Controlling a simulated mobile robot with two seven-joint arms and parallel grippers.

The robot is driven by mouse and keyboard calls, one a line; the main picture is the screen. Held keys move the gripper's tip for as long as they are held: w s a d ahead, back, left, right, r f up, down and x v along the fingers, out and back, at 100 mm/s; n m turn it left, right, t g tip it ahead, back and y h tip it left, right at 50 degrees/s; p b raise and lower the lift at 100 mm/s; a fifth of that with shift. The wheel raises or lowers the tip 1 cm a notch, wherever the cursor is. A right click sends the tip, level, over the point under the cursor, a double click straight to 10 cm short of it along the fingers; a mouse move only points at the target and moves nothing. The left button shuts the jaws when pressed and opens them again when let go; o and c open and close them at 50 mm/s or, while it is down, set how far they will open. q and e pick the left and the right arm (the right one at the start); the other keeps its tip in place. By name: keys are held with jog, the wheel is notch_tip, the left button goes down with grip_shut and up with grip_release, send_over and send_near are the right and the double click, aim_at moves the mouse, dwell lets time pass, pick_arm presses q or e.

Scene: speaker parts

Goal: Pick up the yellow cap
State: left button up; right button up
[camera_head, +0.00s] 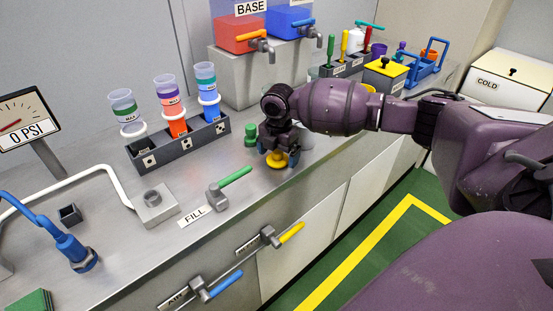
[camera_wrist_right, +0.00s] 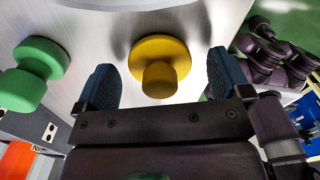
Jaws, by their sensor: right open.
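The yellow cap (camera_head: 277,159) sits on the metal counter (camera_head: 130,230) near its front edge, below my right gripper (camera_head: 279,154). In the right wrist view the yellow cap (camera_wrist_right: 159,66) shows as a wide disc with a narrower round knob. It lies between the two blue fingertips of my right gripper (camera_wrist_right: 160,85), with a gap on both sides. The right gripper is open and empty. My left gripper is not in view.
A green cap (camera_head: 251,134) stands close beside the yellow one; it also shows in the right wrist view (camera_wrist_right: 36,72). A dark rack (camera_head: 180,146) with several cups is to the left. A green-handled valve (camera_head: 222,194) stands in front of it.

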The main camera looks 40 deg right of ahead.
jog(key=shift+f, duration=0.5)
jog(key=shift+r, duration=0.1)
jog(key=shift+c, duration=0.4)
jog(key=c, duration=0.9)
jog(key=shift+c, duration=0.2)
